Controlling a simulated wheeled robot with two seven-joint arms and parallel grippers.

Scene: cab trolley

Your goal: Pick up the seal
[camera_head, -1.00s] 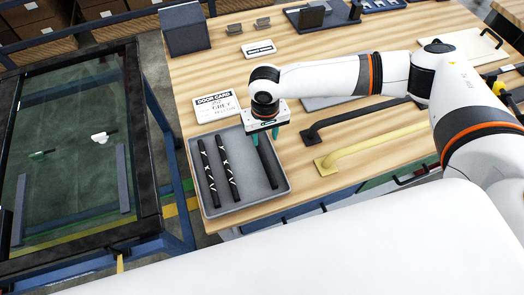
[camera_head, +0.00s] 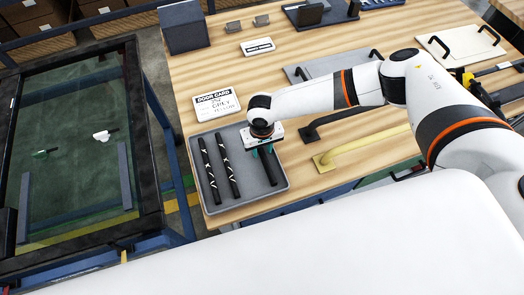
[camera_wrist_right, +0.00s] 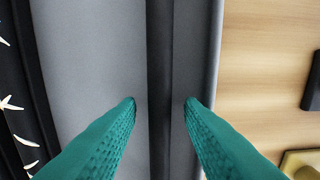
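Three long dark seals lie in a grey tray (camera_head: 205,213) on the wooden table. Two of them, the left seal (camera_head: 210,172) and the middle seal (camera_head: 229,166), carry white marks. The right seal (camera_head: 268,170) is plain black, and its far end is hidden under my right gripper (camera_head: 263,150). In the right wrist view, the green fingers of the right gripper (camera_wrist_right: 161,103) are open, one on each side of the plain seal (camera_wrist_right: 160,60), with gaps between. Whether the tips are down at its height is hard to tell. My left gripper is not in view.
A door card (camera_head: 217,104) lies behind the tray. A black handle (camera_head: 335,122) and a yellow handle (camera_head: 355,147) lie to its right. A dark-framed glass panel (camera_head: 140,140) stands left of the table.

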